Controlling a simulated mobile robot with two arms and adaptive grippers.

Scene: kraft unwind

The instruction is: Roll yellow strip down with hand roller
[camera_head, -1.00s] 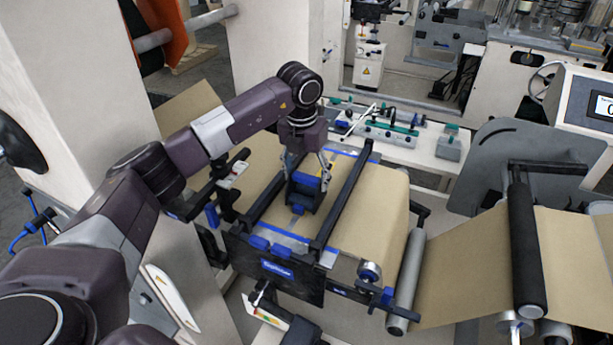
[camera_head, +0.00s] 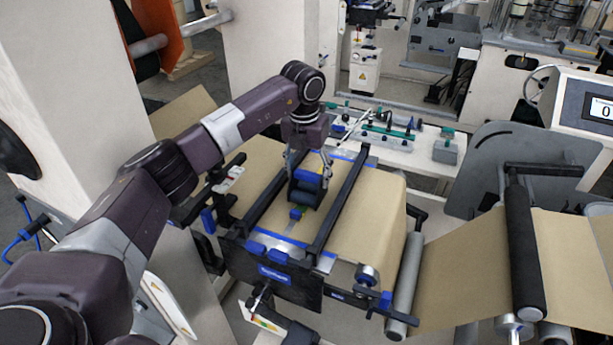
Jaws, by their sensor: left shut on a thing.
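My left gripper (camera_head: 307,165) points down over the splice table and is shut on the hand roller (camera_head: 306,187), a dark block with a blue top. The roller sits between the two black clamp bars, at or very near the brown kraft web. A small piece of the yellow strip (camera_head: 299,224) shows just in front of the roller, beside a small blue part (camera_head: 296,213). The rest of the strip is hidden by the roller and gripper. Whether the roller presses on the strip cannot be told. My right gripper is not in view.
Black clamp bars (camera_head: 340,205) flank the roller on both sides. The kraft web (camera_head: 375,215) runs right over a grey roller (camera_head: 406,285). Behind is a white bench (camera_head: 415,152) with several tools. A white machine column (camera_head: 185,170) stands at left.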

